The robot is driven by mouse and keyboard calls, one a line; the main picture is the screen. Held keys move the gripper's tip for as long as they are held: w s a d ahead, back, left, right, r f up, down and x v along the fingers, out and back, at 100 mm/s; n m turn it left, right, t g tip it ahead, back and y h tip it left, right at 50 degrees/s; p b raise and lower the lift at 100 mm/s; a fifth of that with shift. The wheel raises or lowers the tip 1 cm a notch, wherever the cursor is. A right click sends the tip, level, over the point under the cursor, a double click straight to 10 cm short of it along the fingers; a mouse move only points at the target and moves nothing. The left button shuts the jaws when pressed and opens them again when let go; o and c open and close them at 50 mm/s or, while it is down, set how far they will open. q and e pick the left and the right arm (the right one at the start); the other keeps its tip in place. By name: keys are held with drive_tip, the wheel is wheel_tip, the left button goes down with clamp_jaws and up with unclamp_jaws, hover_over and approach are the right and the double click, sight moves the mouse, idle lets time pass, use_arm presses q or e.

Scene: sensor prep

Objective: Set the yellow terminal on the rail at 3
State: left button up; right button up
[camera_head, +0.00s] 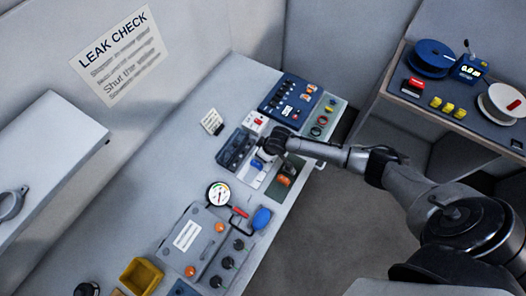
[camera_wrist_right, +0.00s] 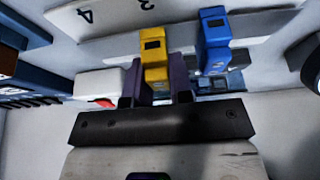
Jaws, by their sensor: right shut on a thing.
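My right gripper (camera_head: 266,154) reaches over the grey panel on the bench. In the right wrist view its purple fingers (camera_wrist_right: 159,88) are shut on the yellow terminal (camera_wrist_right: 153,50), a narrow upright block with a dark window. A blue terminal (camera_wrist_right: 214,42) stands just right of it, apart from it; a blue piece also shows beside my gripper in the head view (camera_head: 257,164). A pale strip (camera_wrist_right: 112,13) behind the yellow terminal carries the marks 4 and 3, with the 3 near the terminal's top. I cannot tell whether the terminal touches the rail. My left gripper is out of view.
A white block with a red part (camera_wrist_right: 98,84) is close left of my right fingers. A dark blue switch panel (camera_head: 290,100), gauge (camera_head: 219,195) and grey control box (camera_head: 205,245) crowd the bench. Several yellow blocks (camera_head: 447,107) lie on the side shelf.

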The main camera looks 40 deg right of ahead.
idle(0.4)
drive_tip(key=o, duration=0.9)
drive_tip(key=shift+r, duration=0.1)
drive_tip(key=shift+r+p, duration=0.35)
drive_tip(key=shift+p, duration=0.25)
drive_tip(key=shift+r+p, duration=1.95)
drive_tip(key=shift+p, duration=0.2)
drive_tip(key=shift+r+p, duration=1.1)
drive_tip(key=shift+p, duration=0.05)
